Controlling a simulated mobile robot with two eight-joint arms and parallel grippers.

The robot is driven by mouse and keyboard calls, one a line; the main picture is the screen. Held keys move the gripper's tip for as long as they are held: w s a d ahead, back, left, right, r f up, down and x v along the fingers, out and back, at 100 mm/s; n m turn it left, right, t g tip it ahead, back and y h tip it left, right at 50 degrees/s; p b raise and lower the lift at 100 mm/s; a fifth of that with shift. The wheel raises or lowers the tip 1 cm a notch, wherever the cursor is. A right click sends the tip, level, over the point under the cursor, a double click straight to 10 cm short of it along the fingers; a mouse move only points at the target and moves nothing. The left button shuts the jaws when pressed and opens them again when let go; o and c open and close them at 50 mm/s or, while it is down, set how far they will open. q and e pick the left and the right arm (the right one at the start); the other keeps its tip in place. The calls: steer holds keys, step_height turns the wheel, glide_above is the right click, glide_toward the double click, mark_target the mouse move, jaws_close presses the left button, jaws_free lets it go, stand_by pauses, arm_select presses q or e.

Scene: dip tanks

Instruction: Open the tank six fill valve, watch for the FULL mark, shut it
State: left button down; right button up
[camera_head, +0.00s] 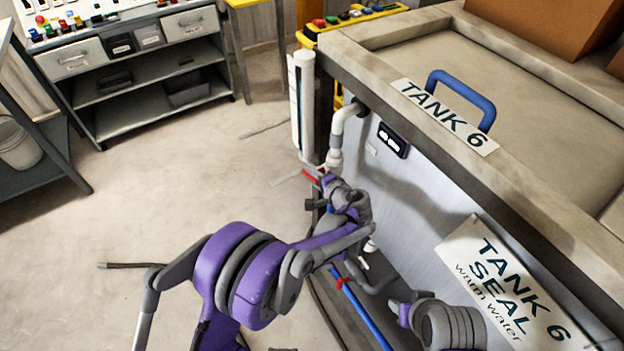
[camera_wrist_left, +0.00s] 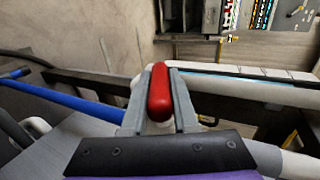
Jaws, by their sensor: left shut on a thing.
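My left gripper (camera_head: 317,186) is at the near corner of tank six (camera_head: 408,212), below the white pipe. It is shut on a red valve handle (camera_wrist_left: 160,92), which stands between the two fingers in the left wrist view. Part of this red handle (camera_head: 311,178) shows beside the gripper in the head view; the valve body is hidden. A tall white gauge tube (camera_head: 306,105) stands upright at the tank's corner; no FULL mark or level is legible. A small dark panel (camera_head: 393,140) on the tank wall is too small to read. My right gripper does not show.
A blue pipe (camera_head: 362,318) with another red handle (camera_head: 342,283) runs low along the tank. Signs read TANK 6 (camera_head: 444,116) and TANK 6 SEAL, warm water (camera_head: 507,287). A shelf cart (camera_head: 150,70) stands at the back left. The floor between is mostly clear.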

arm_select(q)
steer(key=t+y+b, duration=0.1)
steer(key=t+b, duration=0.1)
steer(key=shift+f+t+y, duration=0.25)
steer(key=shift+t+y, duration=0.05)
steer(key=shift+y, duration=0.1)
steer(key=shift+r+t+y+b, duration=0.2)
steer(key=shift+t+y+b, duration=0.3)
steer(key=shift+t+b, duration=0.25)
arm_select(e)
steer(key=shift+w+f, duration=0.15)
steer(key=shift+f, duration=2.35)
arm_select(q)
steer(key=c, duration=0.7)
jaws_free()
steer(key=shift+a, duration=0.1)
steer(key=v, duration=1.1)
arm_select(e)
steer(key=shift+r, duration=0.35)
